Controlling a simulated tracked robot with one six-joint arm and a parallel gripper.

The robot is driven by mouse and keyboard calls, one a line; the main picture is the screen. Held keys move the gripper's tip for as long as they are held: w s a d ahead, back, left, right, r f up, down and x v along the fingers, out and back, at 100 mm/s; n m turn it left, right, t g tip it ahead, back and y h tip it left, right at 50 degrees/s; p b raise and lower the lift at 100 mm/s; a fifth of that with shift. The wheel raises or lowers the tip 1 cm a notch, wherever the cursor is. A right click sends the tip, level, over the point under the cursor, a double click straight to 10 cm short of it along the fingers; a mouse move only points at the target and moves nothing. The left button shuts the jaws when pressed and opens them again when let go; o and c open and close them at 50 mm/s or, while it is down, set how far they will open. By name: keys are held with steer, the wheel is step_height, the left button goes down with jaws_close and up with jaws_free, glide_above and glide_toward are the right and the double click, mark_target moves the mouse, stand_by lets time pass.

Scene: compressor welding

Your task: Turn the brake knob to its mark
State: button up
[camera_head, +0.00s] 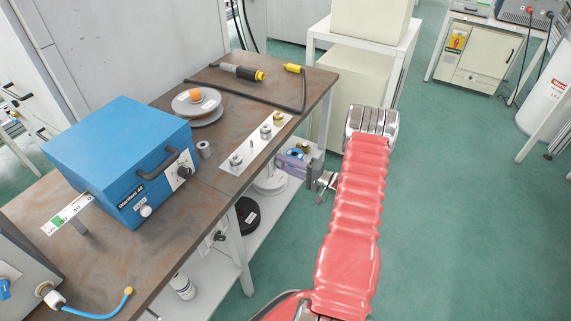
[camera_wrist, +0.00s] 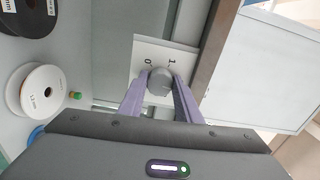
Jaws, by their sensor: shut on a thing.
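A grey knob (camera_wrist: 160,82), which I take to be the brake knob, sits on a white plate (camera_wrist: 147,48) marked 0 and 1 in the wrist view. My gripper (camera_wrist: 161,90) has its two purple fingers on either side of the knob and is shut on it. The knob's pointer cannot be made out, so its angle to the marks is unclear. In the head view my gripper (camera_head: 297,160) is low beside the bench's right edge, partly hidden by the bench and my arm. The gripped knob is not clear there.
A brown bench (camera_head: 225,190) carries a blue welder box (camera_head: 120,145), a plate of fittings (camera_head: 255,142) and a torch (camera_head: 242,72). Below, a white spool (camera_wrist: 42,90) and a black spool (camera_wrist: 30,15) lie left of my gripper. Green floor (camera_head: 465,220) is clear to the right.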

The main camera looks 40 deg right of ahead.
steer(key=shift+s+a+f+n, duration=0.1)
steer(key=shift+f+n, duration=0.1)
steer(key=shift+n, duration=0.4)
steer(key=shift+f, duration=0.1)
steer(key=o, duration=1.1)
steer(key=shift+c, duration=0.2)
steer(key=shift+r, duration=0.2)
steer(key=v, duration=1.3)
steer(key=shift+s, duration=0.35)
